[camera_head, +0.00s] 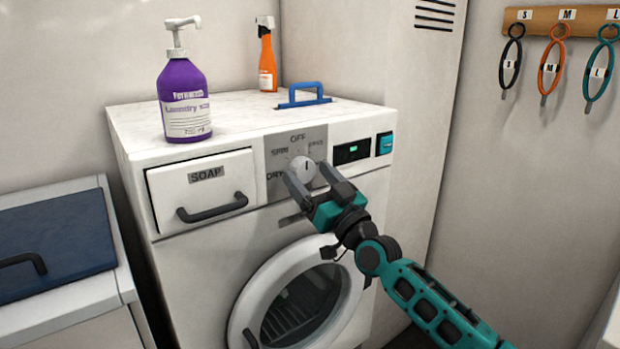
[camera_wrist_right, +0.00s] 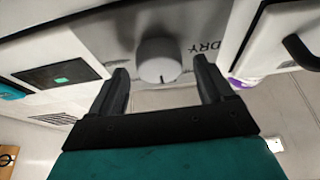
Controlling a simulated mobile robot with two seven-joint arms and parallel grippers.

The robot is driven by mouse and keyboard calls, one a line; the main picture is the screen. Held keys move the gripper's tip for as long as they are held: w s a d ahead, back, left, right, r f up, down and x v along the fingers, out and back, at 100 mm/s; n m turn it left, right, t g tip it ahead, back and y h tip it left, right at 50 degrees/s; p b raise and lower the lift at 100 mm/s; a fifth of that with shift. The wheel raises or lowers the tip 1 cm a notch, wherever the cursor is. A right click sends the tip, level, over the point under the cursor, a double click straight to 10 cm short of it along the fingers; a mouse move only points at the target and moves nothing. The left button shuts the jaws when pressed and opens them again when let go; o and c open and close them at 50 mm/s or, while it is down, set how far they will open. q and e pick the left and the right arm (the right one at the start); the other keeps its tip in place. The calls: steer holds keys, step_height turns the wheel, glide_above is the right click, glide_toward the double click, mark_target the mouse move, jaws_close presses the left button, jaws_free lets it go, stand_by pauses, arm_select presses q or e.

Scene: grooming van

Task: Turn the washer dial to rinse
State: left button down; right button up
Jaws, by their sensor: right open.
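The washer (camera_head: 253,231) is white with a grey dial panel (camera_head: 275,185). The round pale dial (camera_head: 303,167) has a dark pointer mark that appears to point up toward OFF. OFF is printed above it and DRY at lower left; the other labels are too small to read surely. My right gripper (camera_head: 311,178) is open in front of the dial, one finger on each side. In the right wrist view the dial (camera_wrist_right: 157,60) sits between and just beyond the fingertips (camera_wrist_right: 163,78), with DRY beside it. Contact cannot be told. My left gripper is out of view.
A soap drawer (camera_head: 205,187) is left of the dial, a small display (camera_head: 351,152) right of it, and the round door (camera_head: 262,285) below.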

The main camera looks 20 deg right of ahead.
steer(key=shift+w+a+r, duration=0.15)
steer(key=shift+w, duration=0.15)
